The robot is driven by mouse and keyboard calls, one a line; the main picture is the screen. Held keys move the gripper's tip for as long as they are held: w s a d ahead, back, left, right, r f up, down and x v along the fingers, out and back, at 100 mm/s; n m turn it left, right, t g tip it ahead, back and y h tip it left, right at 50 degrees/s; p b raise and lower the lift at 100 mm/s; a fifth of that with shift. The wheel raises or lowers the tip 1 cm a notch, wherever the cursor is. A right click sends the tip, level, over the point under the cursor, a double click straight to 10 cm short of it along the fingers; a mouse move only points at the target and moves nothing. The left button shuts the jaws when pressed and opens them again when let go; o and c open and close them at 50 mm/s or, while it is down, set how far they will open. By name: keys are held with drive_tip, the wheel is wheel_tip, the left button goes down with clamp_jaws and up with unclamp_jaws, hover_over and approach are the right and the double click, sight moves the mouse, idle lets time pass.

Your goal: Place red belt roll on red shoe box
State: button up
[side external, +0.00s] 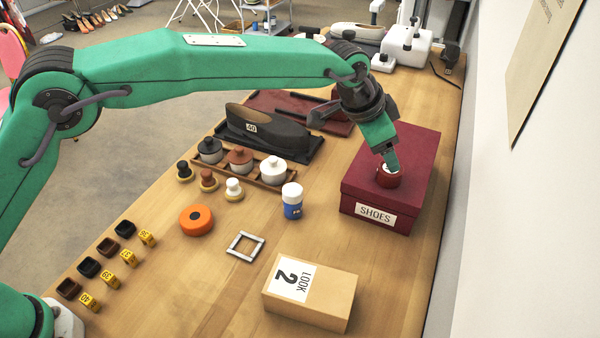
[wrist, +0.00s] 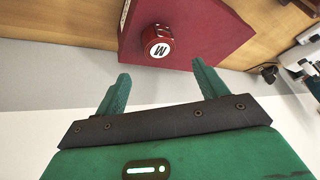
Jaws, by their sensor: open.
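The red belt roll (side external: 388,179) rests on the lid of the red shoe box (side external: 418,150), a dark red box with a white "SHOES" label on its front. In the wrist view the roll (wrist: 165,33) shows a white disc marked "M", and it sits on the box's red surface (wrist: 205,32). My gripper (side external: 391,160) is over the lid, close to the roll. In the wrist view my gripper (wrist: 160,70) is open, with the roll just beyond the fingertips and clear space between the fingers. In the side view the near finger overlaps the roll's top edge.
A blue and white bottle (side external: 292,203), an orange roll (side external: 196,221), a square frame (side external: 245,246) and a "LOOK 2" box (side external: 312,297) stand nearby. The wall (side external: 520,220) is close on the right.

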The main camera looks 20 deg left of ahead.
drive_tip(key=shift+v, duration=2.2)
drive_tip(key=s+a+r+n+y, duration=0.1)
drive_tip(key=s+a+r+n, duration=0.15)
drive_tip(key=a, duration=0.65)
drive_tip(key=s+a+r+n, duration=0.1)
drive_tip(key=s+a+r, duration=0.3)
drive_tip(key=a, duration=0.4)
drive_tip(key=s+a+r+n+y, duration=0.1)
drive_tip(key=s+a+r+n, duration=0.15)
drive_tip(key=a, duration=0.65)
drive_tip(key=s+a+f+n, duration=0.2)
drive_tip(key=s+a+f, duration=0.1)
drive_tip(key=s+a, duration=0.4)
drive_tip(key=s+a+f+n+t+y, duration=0.1)
drive_tip(key=s+a+f+n, duration=0.1)
drive_tip(key=s+a, duration=0.6)
drive_tip(key=s+f, duration=0.1)
drive_tip(key=s, duration=0.5)
drive_tip(key=shift+s+f+n+y, duration=0.25)
drive_tip(key=shift+n+y, duration=0.05)
drive_tip(key=shift+n, duration=0.1)
